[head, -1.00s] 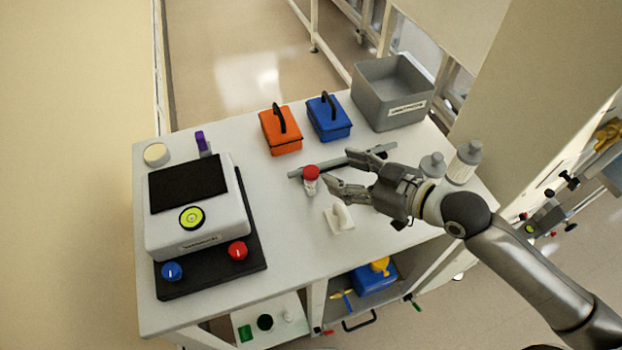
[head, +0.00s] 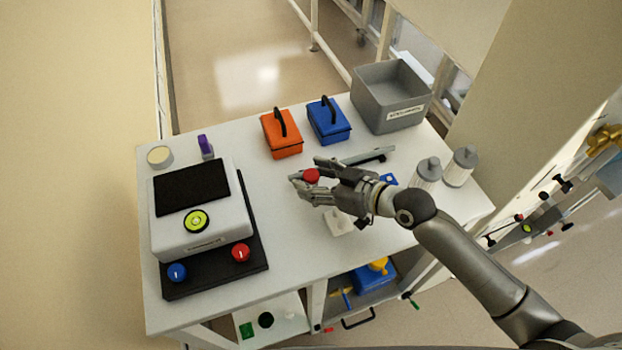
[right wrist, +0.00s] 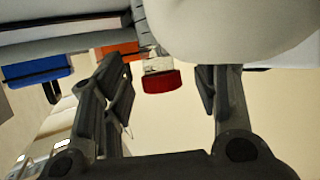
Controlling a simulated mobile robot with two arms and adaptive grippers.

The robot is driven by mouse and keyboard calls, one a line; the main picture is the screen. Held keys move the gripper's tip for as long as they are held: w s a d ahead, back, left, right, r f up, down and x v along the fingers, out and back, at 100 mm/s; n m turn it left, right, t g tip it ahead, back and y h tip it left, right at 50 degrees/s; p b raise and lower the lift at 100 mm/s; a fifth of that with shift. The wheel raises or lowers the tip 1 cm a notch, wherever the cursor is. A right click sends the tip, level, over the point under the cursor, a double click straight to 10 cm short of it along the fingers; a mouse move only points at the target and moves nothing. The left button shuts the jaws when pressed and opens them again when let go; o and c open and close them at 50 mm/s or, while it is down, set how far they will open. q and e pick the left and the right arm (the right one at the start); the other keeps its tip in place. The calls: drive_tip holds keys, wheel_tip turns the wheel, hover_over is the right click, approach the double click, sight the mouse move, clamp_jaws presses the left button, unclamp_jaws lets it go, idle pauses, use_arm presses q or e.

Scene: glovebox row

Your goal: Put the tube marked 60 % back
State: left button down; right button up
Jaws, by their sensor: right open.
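A small tube with a red cap (head: 312,176) stands near the middle of the white table; its clear body is mostly hidden by my right gripper (head: 306,180). That gripper is open, with its fingers on either side of the red cap. In the right wrist view the red cap (right wrist: 162,81) shows between the open fingers, with a gap on each side. No 60 % marking can be read on it. A small white stand (head: 340,222) is partly hidden below my right gripper. My left gripper is not in view.
A dark bar (head: 368,156) lies behind my right gripper. Orange (head: 282,140) and blue (head: 328,124) cases and a grey bin (head: 378,108) stand at the back. Two grey-capped bottles (head: 460,168) stand close to my right arm. A white device (head: 200,215) fills the left side.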

drive_tip(key=c, duration=1.1)
drive_tip(key=shift+r, duration=0.15)
